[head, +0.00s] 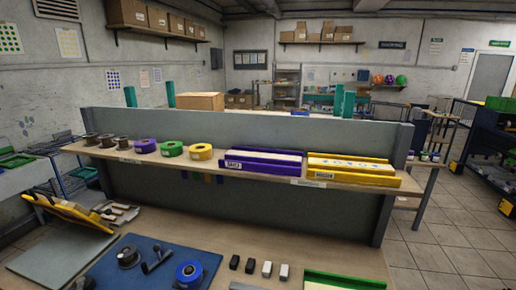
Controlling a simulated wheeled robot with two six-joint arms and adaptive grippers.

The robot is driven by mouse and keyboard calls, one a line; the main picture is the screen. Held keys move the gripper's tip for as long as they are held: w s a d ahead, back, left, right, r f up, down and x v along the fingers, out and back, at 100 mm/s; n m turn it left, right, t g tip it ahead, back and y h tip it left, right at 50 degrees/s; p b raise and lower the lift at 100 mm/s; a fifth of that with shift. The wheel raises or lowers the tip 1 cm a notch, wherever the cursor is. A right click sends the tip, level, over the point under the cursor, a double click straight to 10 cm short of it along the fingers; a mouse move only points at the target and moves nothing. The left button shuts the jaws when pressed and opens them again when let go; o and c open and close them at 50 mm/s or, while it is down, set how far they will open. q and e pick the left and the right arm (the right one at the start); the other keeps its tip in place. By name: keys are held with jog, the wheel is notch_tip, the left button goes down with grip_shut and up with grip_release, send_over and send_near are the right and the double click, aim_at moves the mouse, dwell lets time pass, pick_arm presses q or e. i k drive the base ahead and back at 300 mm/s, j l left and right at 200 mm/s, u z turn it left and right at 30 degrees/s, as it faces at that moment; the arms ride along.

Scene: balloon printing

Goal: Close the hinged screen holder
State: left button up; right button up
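What looks like the hinged screen holder stands at the left end of the workbench. A yellow-edged, dark-ended frame (72,213) is tilted up and leans away from the bench top. The hinge itself is too small to make out. Neither of my grippers shows in the head view.
A blue mat (205,258) bears a dark spool (128,256), a blue roll (188,274) and a black tool. Small black and white blocks and a green-edged tray (340,281) lie to the right. A raised shelf (255,172) holds rolls and purple and yellow frames.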

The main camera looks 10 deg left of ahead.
aim_at(92, 221)
jog(key=u, duration=2.05)
